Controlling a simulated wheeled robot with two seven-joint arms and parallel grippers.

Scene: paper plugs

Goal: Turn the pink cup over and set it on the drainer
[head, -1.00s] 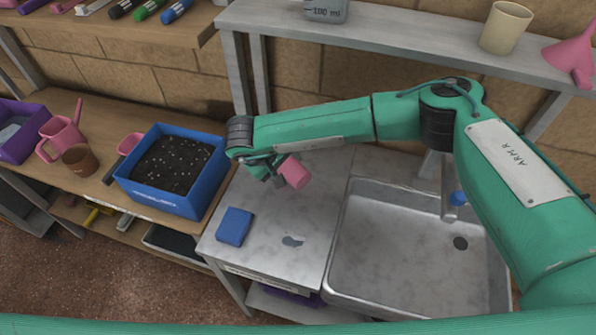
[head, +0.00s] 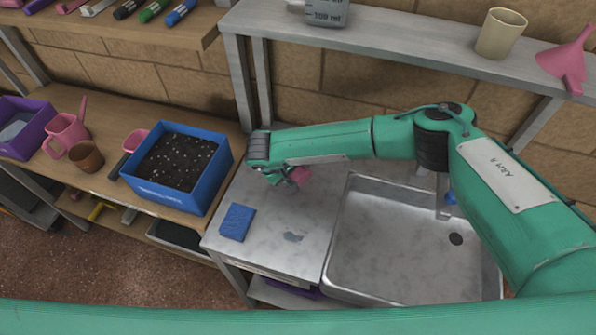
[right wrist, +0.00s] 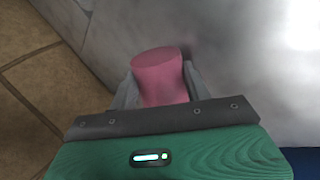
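The pink cup (head: 302,175) is in my right gripper (head: 285,178), over the back part of the metal drainer (head: 262,205) left of the sink. In the right wrist view the cup (right wrist: 160,75) sits between the two grey fingers (right wrist: 160,92), which press on its sides. A smooth, closed pink end faces the camera there; its mouth is not seen. In the head view the gripper partly hides the cup, and I cannot tell whether it touches the drainer. My left gripper is not in view.
The sink (head: 400,250) is to the right. A blue soil box (head: 205,190) stands on the bench to the left. A shelf (head: 400,42) runs behind.

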